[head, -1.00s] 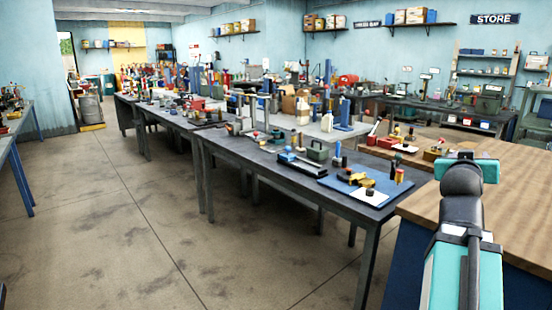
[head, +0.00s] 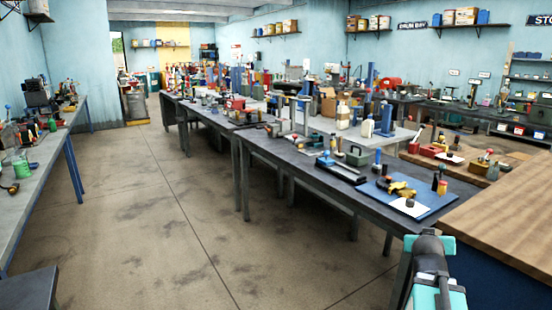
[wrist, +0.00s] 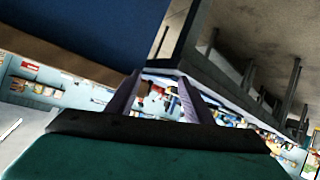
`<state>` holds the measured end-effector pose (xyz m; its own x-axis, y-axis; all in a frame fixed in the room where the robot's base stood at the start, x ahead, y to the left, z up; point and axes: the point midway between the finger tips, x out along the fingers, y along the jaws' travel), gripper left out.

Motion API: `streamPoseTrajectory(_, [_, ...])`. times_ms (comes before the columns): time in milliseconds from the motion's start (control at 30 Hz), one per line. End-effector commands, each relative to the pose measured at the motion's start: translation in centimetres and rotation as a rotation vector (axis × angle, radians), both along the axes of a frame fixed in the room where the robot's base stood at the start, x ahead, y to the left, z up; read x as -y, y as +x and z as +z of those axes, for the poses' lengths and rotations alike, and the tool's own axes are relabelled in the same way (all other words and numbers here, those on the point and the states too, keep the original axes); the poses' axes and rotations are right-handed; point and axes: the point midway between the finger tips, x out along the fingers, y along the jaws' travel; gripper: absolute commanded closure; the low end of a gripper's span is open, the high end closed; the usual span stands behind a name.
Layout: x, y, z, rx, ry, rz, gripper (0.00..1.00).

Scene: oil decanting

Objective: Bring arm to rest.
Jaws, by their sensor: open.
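My gripper (wrist: 158,98) shows in the wrist view as two dark fingers spread apart, with nothing between them. Through the gap I see a distant, cluttered part of the workshop. The wrist picture is strongly tilted. In the head view my teal and black arm stands at the lower right, in front of the end of the long dark workbench (head: 310,172); the fingers cannot be made out there.
A wood-topped bench (head: 510,215) stands close on the right. A blue mat (head: 432,203) with tools lies on the dark bench's near end. A grey bench (head: 38,165) runs along the left. The concrete floor (head: 150,230) between is clear.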

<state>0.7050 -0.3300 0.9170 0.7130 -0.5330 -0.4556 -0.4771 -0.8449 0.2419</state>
Motion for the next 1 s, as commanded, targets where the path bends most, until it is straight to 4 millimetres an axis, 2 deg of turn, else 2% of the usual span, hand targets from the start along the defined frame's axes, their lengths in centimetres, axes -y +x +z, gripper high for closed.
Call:
streamPoseTrajectory(33, [-0.9,0.3,-1.8,-0.026,0.015,0.012,0.53])
streamPoseTrajectory(100, [-2.1,0.5,-4.1,-0.058,0.032,0.027,0.53])
streamPoseTrajectory(467, [-8.3,0.1,-15.7,-0.235,0.122,0.094,0.53])
streamPoseTrajectory(767, [-13.6,-2.4,-24.9,-0.396,0.193,0.142,0.53])
streamPoseTrajectory(1000, [-17.6,-5.8,-31.8,-0.532,0.245,0.175,0.53])
